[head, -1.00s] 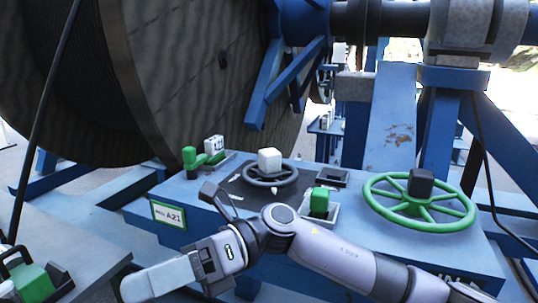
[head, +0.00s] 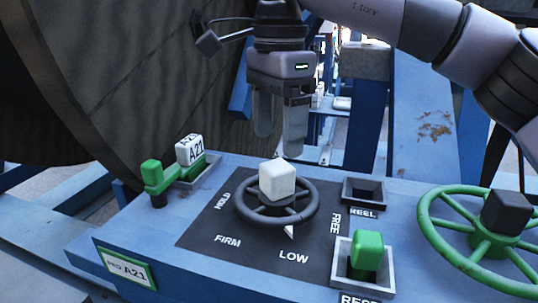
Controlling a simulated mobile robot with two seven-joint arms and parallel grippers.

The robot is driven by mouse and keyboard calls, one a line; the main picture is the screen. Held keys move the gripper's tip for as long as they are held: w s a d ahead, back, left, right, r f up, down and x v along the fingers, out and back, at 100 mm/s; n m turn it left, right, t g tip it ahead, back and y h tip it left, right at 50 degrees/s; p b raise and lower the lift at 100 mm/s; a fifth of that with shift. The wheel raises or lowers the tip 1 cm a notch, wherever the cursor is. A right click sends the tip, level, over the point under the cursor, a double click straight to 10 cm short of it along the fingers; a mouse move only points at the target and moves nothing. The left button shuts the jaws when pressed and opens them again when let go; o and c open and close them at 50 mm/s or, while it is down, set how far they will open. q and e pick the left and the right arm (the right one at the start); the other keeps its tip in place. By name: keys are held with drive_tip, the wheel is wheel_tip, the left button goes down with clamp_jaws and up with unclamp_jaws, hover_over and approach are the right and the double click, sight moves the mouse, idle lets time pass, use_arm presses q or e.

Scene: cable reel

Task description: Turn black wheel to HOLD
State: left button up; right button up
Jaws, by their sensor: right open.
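The black wheel (head: 312,206) lies flat on a dark panel of the blue console, with a white block (head: 278,181) over its middle. Its small white pointer (head: 289,231) sits at the front rim, by the LOW label (head: 293,257). The HOLD label (head: 223,201) is left of the wheel, FIRM is at front left and FREE at the right. My right gripper (head: 279,143) hangs above and behind the wheel, fingers down, apart and empty. It does not visibly touch the wheel or block. My left gripper is out of view.
A green wheel (head: 435,235) with a black block stands at right. A green block (head: 366,252) sits in a grey holder at front right. The large reel (head: 150,85) rises behind.

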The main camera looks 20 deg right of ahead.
sight(278, 165)
drive_tip(key=shift+w+d+f, duration=0.15)
drive_tip(key=shift+f, duration=0.05)
drive_tip(key=f, duration=0.6)
drive_tip(key=shift+s+f, duration=0.2)
clamp_jaws()
